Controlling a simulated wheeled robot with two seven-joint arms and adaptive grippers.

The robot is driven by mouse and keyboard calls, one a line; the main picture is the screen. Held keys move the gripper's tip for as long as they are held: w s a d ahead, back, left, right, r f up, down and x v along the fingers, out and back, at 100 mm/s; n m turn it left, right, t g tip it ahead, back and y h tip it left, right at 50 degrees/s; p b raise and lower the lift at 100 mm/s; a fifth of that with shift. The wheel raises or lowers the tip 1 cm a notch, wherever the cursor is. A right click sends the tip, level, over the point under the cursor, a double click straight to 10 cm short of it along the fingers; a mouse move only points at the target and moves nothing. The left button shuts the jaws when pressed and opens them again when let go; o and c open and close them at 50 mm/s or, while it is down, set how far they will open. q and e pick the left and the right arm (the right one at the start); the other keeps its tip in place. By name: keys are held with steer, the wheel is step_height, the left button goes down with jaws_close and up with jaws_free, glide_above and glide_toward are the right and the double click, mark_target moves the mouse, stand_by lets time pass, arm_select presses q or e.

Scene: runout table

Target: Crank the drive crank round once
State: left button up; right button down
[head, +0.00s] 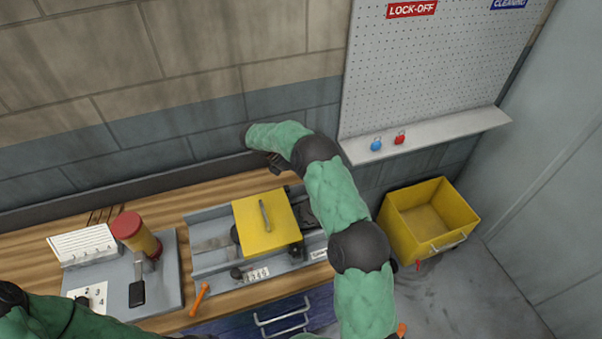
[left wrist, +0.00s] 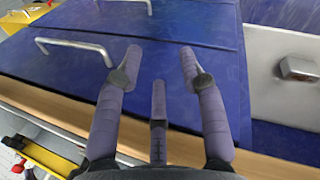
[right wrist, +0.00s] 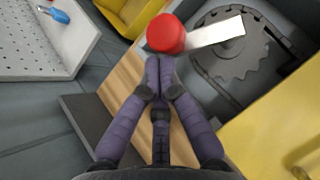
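The drive crank shows in the right wrist view as a red knob (right wrist: 165,34) on a flat pale metal arm (right wrist: 215,36), over a dark toothed wheel (right wrist: 232,62). My right gripper (right wrist: 160,62) has its fingertips together right at the knob's near edge. I see nothing clearly between them; whether they touch the knob is unclear. In the head view the right hand (head: 277,163) is at the back of the bench near the wall, and my arm hides the crank. My left gripper (left wrist: 160,56) is open and empty, above blue drawer fronts (left wrist: 165,25).
A yellow cover (head: 262,238) with a bar handle sits on the grey machine bed (head: 207,262), beside the wheel. A red-topped yellow cylinder (head: 140,238) and an orange-handled tool (head: 198,299) are to its left. A yellow bin (head: 398,213) stands right.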

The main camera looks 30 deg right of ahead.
steer(key=s+d+m+g+p, duration=0.1)
steer(key=s+d, duration=0.3)
steer(key=d, duration=0.1)
steer(key=shift+y, duration=0.4)
steer(key=shift+r+m, duration=0.1)
steer(key=shift+m, duration=0.2)
stand_by(1.2)
